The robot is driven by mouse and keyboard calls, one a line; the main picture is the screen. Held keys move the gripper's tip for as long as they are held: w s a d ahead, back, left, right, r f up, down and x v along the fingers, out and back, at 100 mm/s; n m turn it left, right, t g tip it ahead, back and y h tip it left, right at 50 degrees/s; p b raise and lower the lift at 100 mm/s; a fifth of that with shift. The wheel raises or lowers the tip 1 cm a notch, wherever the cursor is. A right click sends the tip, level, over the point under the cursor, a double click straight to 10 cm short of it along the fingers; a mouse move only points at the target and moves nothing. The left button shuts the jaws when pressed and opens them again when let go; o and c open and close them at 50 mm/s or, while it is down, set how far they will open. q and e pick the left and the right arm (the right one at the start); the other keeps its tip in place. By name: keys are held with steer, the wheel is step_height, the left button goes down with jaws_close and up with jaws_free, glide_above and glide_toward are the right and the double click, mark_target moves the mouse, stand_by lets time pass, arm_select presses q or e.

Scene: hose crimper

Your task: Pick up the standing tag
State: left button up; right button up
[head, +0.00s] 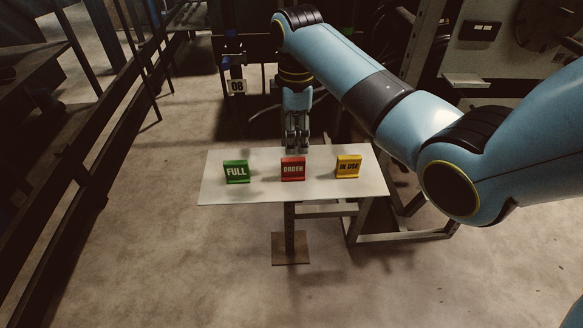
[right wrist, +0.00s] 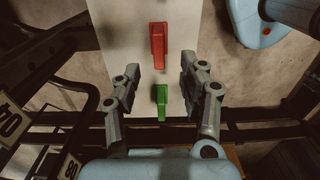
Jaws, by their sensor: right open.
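Three tags stand in a row on a white tabletop (head: 265,190). The green tag (head: 236,172) reads FULL, the red tag (head: 292,170) reads ORDER, and the yellow tag (head: 347,167) reads IN USE. My right gripper (head: 297,147) points down at the table's back edge, behind the red tag in the head view. In the right wrist view, its open, empty fingers (right wrist: 160,85) frame the green tag (right wrist: 162,100), with the red tag (right wrist: 158,45) farther up, beyond the fingertips. The yellow tag is not seen there. My left gripper is not in view.
A plate marked 08 (head: 237,87) hangs on a dark frame behind the table. Dark rails (head: 100,120) run along the left. A metal frame (head: 400,232) stands under the table's right side. The tabletop around the tags is clear.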

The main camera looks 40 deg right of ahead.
mark_target(293, 159)
step_height(293, 159, down, 8)
steer(key=shift+w+a+f+b, duration=0.1)
steer(key=shift+w+a+b, duration=0.05)
steer(key=shift+b, duration=0.25)
jaws_close()
